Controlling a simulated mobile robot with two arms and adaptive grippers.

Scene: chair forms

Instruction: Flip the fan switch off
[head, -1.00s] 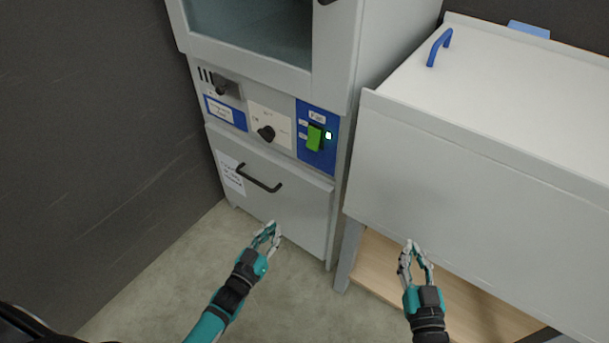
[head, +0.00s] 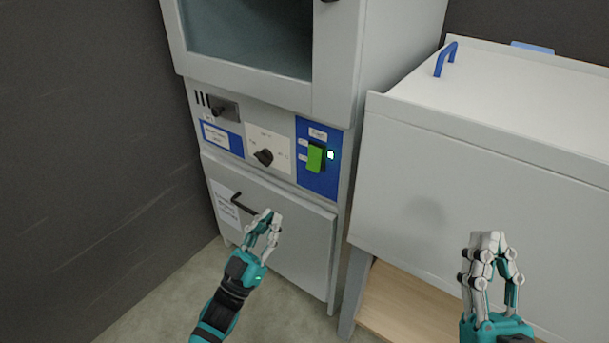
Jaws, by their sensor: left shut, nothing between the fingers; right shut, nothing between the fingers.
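The fan switch (head: 315,157) is a green rocker on a blue panel (head: 318,181) at the right of the cabinet's control strip. A small light (head: 331,155) beside it glows white-green. My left gripper (head: 267,216) is shut and empty, in front of the lower drawer, below and left of the switch, and covers part of the drawer handle. My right gripper (head: 488,238) is shut and empty, in front of the grey box at the right, well to the right of and below the switch. Neither gripper touches the switch.
The control strip also has a black knob (head: 263,157) and another knob (head: 219,111) at the left. The drawer handle (head: 240,203) sticks out below. A large grey box (head: 440,170) with a blue handle (head: 445,60) stands close on the right. A dark wall (head: 90,150) is on the left.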

